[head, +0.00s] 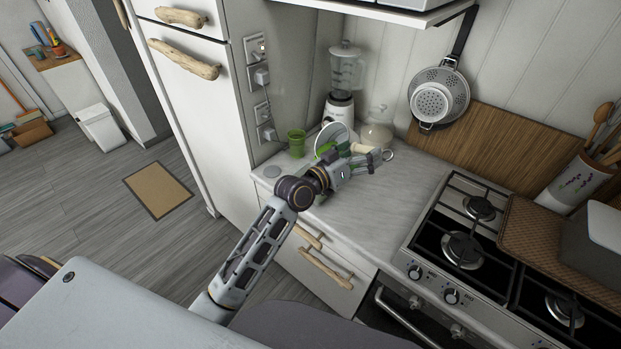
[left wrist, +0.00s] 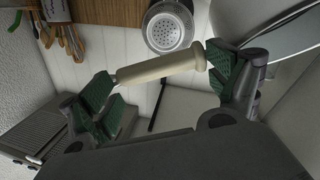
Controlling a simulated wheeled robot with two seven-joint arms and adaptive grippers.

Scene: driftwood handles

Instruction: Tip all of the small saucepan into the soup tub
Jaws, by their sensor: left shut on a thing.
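My left gripper (head: 368,159) is over the counter in the head view, shut on the small saucepan's cream handle (head: 362,147). In the left wrist view the handle (left wrist: 160,66) lies between the green finger pads, with the grey pan body (left wrist: 275,28) at the upper right. In the head view the small saucepan (head: 334,133) is tilted steeply on its side, its round face showing behind my wrist. Bright green shows at its lower edge; I cannot tell what it is. A green tub (head: 296,142), possibly the soup tub, stands to its left. The pan's contents are not clearly visible.
A blender (head: 342,80) and a pale round jar (head: 378,130) stand behind the gripper. A gas hob (head: 465,245) is to the right, and a colander (head: 437,98) hangs on the wall. The front of the counter (head: 370,215) is clear.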

